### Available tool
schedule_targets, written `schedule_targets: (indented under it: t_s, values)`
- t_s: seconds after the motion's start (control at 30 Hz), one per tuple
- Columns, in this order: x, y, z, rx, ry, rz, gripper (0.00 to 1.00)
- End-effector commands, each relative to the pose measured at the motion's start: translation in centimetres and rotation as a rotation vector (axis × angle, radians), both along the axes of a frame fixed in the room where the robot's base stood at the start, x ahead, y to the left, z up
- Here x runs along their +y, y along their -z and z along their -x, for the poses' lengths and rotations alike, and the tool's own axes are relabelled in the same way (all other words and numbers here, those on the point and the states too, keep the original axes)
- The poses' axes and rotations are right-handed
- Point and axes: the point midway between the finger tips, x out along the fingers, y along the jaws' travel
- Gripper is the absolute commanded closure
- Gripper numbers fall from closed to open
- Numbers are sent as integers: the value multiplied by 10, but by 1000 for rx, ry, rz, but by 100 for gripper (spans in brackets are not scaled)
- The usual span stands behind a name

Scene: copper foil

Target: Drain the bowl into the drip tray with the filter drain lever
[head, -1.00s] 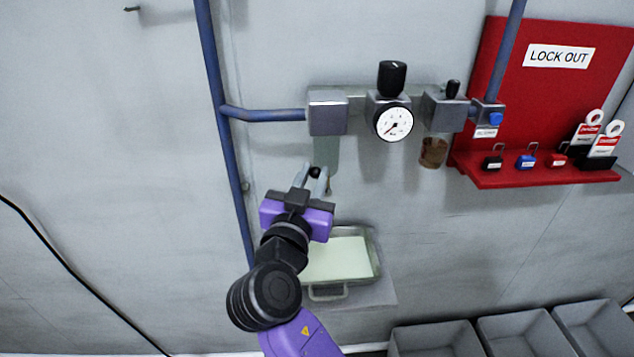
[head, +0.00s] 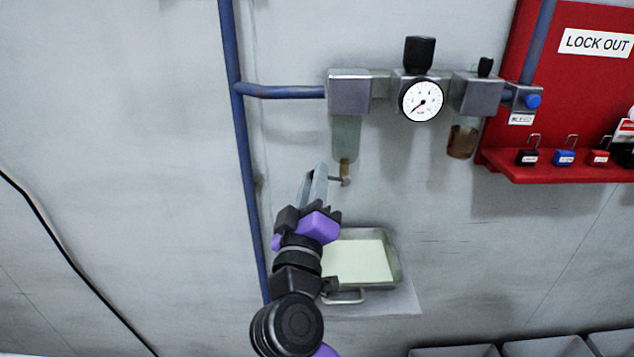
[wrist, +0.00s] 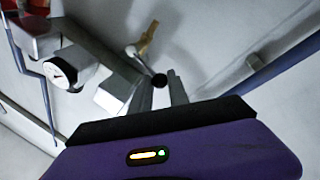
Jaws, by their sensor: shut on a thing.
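The filter bowl (head: 346,140) is a translucent greenish cup below the left grey block of the unit. A brass drain fitting (head: 345,168) sits at its lower end; it shows in the wrist view too (wrist: 148,38). The drain lever (head: 338,180) is a short grey arm reaching left from the fitting, with a black knob (wrist: 160,80) at its end. My gripper (head: 318,178) is shut on that lever's knob, which shows between the fingers in the wrist view. The drip tray (head: 397,262) is below the bowl, with a pale flat inside. The liquid level in the bowl is unclear.
A blue pipe (head: 245,170) runs down the wall left of my gripper. A pressure gauge (head: 422,101) and a second bowl (head: 462,142) are to the right. A red lockout board (head: 540,110) with padlocks hangs further right. Grey bins (head: 455,352) stand at the lower right.

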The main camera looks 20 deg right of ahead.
Motion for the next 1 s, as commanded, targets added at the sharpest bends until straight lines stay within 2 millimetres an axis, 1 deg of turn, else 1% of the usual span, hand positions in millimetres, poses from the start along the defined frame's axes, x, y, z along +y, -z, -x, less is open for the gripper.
schedule_targets:
  t_s: [0.03, 0.1, 0.4, 0.97, 1.0]
  values:
    - [1, 5, 0, 12, -1, 31, 100]
    - [1, 7, 0, 26, -1, 74, 100]
    - [1, 13, 0, 63, -1, 191, 100]
    - [2, 15, 0, 74, -4, 222, 100]
    - [2, 15, 0, 74, -3, 222, 77]
